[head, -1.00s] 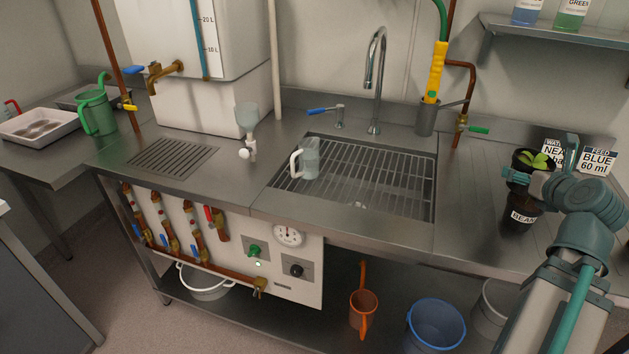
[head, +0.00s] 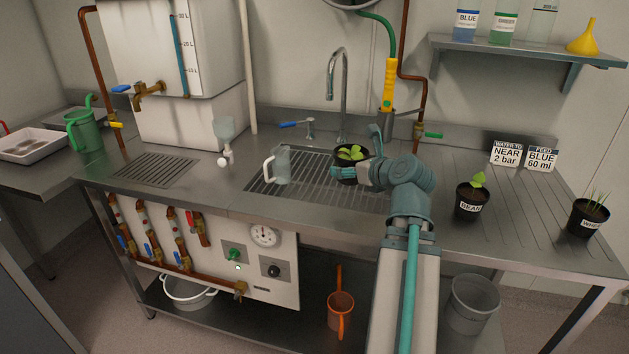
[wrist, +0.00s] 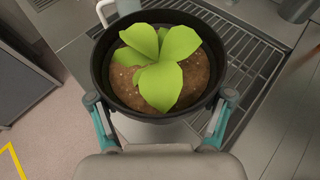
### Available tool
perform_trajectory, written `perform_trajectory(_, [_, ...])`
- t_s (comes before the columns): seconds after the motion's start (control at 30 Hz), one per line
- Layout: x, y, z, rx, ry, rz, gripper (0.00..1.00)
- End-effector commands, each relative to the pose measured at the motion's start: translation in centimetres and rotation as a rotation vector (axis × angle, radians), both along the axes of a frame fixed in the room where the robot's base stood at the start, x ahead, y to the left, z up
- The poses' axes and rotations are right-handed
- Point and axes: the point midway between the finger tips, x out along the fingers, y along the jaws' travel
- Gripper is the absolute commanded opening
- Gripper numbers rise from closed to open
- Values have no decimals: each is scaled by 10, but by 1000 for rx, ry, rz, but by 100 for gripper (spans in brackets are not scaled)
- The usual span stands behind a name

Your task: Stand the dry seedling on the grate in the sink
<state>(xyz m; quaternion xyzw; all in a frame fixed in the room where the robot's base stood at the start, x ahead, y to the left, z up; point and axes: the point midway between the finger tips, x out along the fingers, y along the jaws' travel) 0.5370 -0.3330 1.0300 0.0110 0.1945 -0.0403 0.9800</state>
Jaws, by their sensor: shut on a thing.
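A black pot with a broad-leaved green seedling (head: 350,153) is held by my gripper (head: 362,174). In the wrist view the seedling (wrist: 165,65) is upright, in light brown, dry-looking soil, with the two fingers closed on either side of the pot (wrist: 150,115). In the head view the pot appears over the right part of the sink's grate (head: 318,188). The wrist view shows the grate (wrist: 245,65) lower, behind and right of the pot. The pot's base is hidden, so its exact height above the grate cannot be told.
A clear jug (head: 281,165) stands on the grate's left part. The faucet (head: 343,85) rises behind the sink. A pot labelled BEAN (head: 470,205) and a grassy pot (head: 588,218) stand on the right drainboard. Grate between jug and held pot is clear.

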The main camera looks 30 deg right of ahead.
Motion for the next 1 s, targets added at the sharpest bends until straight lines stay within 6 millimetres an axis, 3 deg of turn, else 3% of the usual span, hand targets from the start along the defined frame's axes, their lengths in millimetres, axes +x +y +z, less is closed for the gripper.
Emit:
perform_trajectory(0.4, [18,-10,-2,-2,3,1,28])
perform_trajectory(0.73, [84,-49,-40,-4,1,2,28])
perform_trajectory(1.0, [108,-63,-82,-5,2,1,28])
